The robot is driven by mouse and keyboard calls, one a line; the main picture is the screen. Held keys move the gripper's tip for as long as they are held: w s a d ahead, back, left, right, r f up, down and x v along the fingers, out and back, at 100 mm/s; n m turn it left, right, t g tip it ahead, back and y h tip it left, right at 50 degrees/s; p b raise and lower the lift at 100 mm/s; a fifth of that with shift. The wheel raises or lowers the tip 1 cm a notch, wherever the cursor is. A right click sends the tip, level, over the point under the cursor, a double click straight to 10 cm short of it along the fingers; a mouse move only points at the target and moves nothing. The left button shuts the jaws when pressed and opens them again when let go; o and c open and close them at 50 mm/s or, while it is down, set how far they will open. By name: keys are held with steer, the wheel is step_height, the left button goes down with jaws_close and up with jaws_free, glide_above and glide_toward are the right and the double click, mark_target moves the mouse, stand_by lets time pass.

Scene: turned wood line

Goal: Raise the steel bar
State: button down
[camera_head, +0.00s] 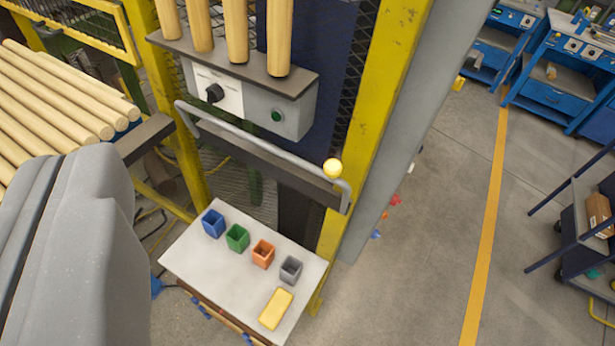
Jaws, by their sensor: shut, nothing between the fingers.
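The steel bar (255,142) is a grey round bar with bent ends, in the middle of the head view. It slopes down to the right across the front of a yellow-framed machine, below a control box.
Wooden rods (60,95) lie at the left; several more stand above the control box (285,108). A white table (205,270) below the bar holds small coloured bins and a yellow block (275,308). A yellow post (375,90) stands right of the bar. Open floor lies further right.

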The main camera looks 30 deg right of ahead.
mark_target(326, 173)
steer(key=shift+w, duration=0.1)
steer(key=w+a+f+m+t+y+p, duration=0.1)
steer(key=w+a+t, duration=0.15)
steer(key=w, duration=0.55)
steer(key=w+a+f+m+t+y, duration=0.1)
steer(key=w+a, duration=0.2)
steer(key=w, duration=0.6)
steer(key=w+d+f+m+h+p, duration=0.1)
steer(key=w+d+f+m+h, duration=0.2)
steer(key=w+f+m+h, duration=0.5)
steer(key=w+d+f+m+g+h+p, duration=0.1)
steer(key=d+f+g+h, duration=0.15)
steer(key=f, duration=0.65)
steer(key=w+d+f+m+g+h, duration=0.1)
steer(key=d+f+m+g+h, duration=0.2)
steer(key=f, duration=0.6)
steer(key=s+d+f+g+h+p, duration=0.1)
steer(key=s+d+f+g+h, duration=0.35)
steer(key=s+f+h, duration=0.45)
steer(key=shift+g+y, duration=0.55)
steer(key=shift+y, duration=0.1)
steer(key=x, duration=0.4)
steer(key=p+x, duration=0.1)
steer(key=x, duration=0.3)
steer(key=f+p+x, duration=0.1)
steer(key=x, duration=0.4)
steer(key=shift+s+d, duration=0.2)
steer(key=shift+s, duration=0.1)
